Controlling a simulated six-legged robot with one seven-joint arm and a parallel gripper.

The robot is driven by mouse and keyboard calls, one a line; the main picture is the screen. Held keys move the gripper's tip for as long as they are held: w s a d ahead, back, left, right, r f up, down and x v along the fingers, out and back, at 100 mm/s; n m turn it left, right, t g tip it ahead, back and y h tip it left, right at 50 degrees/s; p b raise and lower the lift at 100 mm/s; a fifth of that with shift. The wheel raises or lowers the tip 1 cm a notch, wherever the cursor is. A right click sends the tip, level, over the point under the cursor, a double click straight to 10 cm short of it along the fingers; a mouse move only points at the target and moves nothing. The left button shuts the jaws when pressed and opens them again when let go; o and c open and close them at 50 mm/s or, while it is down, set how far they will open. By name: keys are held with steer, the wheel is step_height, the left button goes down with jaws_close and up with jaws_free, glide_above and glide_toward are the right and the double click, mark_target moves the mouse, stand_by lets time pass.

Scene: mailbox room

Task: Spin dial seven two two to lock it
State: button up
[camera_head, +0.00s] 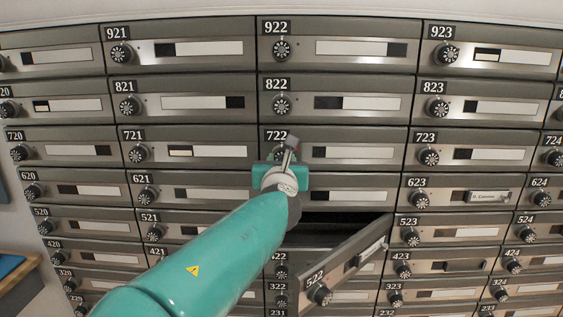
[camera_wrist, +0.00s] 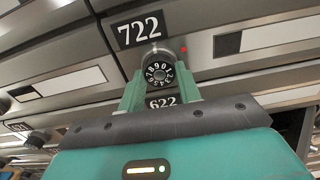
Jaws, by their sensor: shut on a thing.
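The mailbox door labelled 722 (camera_head: 360,152) is closed in the wall of boxes. Its black numbered dial (camera_wrist: 158,72) shows in the wrist view, right below the 722 label (camera_wrist: 141,29). My gripper (camera_wrist: 160,84) is shut on this dial, one green finger on each side. A small red light (camera_wrist: 183,50) glows on the door, right of the dial. In the head view my arm comes up from the lower left, and my gripper (camera_head: 287,152) hides most of the 722 dial.
Door 522 (camera_head: 335,275) below hangs open and sticks out to the right of my arm. Closed doors with dials surround 722, such as 721 (camera_head: 185,151) and 723 (camera_head: 490,153). A wooden table edge (camera_head: 22,272) shows at the lower left.

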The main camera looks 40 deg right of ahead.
steer(key=shift+m, duration=0.5)
steer(key=m, duration=0.3)
steer(key=shift+m, duration=0.3)
steer(key=m, duration=0.4)
steer(key=shift+w+a+m, duration=0.1)
steer(key=shift+m, duration=0.2)
steer(key=m, duration=0.4)
steer(key=shift+m, duration=0.3)
steer(key=m, duration=0.4)
steer(key=shift+r+m, duration=0.1)
steer(key=shift+m, duration=0.2)
steer(key=m, duration=0.3)
steer(key=shift+m, duration=0.3)
steer(key=m, duration=0.9)
steer(key=shift+r+m, duration=0.1)
steer(key=shift+m, duration=1.8)
